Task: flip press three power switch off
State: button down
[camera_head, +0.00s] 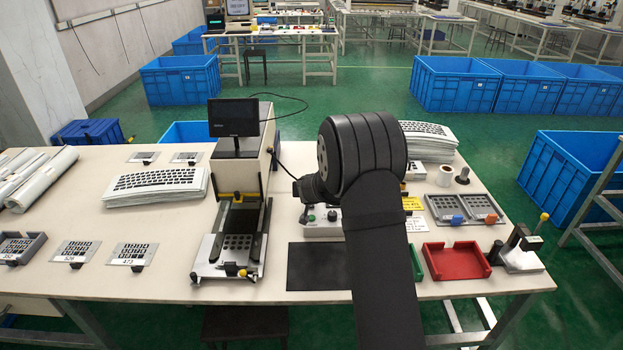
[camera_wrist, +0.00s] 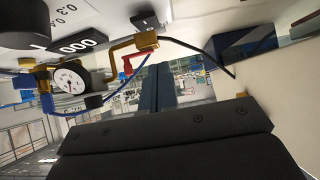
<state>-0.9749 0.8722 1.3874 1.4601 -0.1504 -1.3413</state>
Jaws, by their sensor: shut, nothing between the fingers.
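A press (camera_head: 240,160) with a dark screen (camera_head: 234,117) on top stands at the table's middle; I cannot read a number on it. In the wrist view, a white panel (camera_wrist: 205,12) carries a small black part (camera_wrist: 146,20), possibly a switch; I cannot tell its position. Near it are a brass valve with a red handle (camera_wrist: 135,62), a round gauge (camera_wrist: 70,80) and a "000" counter (camera_wrist: 77,46). My gripper (camera_wrist: 157,72) shows as two dark fingers side by side, shut and empty, apart from these fittings. In the head view my arm hides it.
A small grey box with knobs (camera_head: 320,226) stands right of the press, partly behind my arm. A black mat (camera_head: 318,268), a red tray (camera_head: 455,262) and a small lever press (camera_head: 520,250) are at the front right. Keyboard stacks (camera_head: 158,184) lie on the left.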

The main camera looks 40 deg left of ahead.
jog(key=shift+r, duration=0.65)
jog(key=s+d+r, duration=0.4)
jog(key=r, duration=0.4)
jog(key=shift+s+d, duration=0.15)
jog(key=w+a+f, duration=0.1)
jog(key=f, duration=0.1)
jog(key=w+a+f, duration=0.1)
jog(key=f, duration=0.1)
jog(key=w+a+f, duration=0.1)
jog(key=f, duration=0.1)
jog(key=shift+w+a+f, duration=0.3)
jog(key=shift+f, duration=0.2)
jog(key=shift+s+d+f, duration=0.35)
jog(key=shift+s+d, duration=0.3)
jog(key=shift+s, duration=0.05)
jog(key=shift+v, duration=1.65)
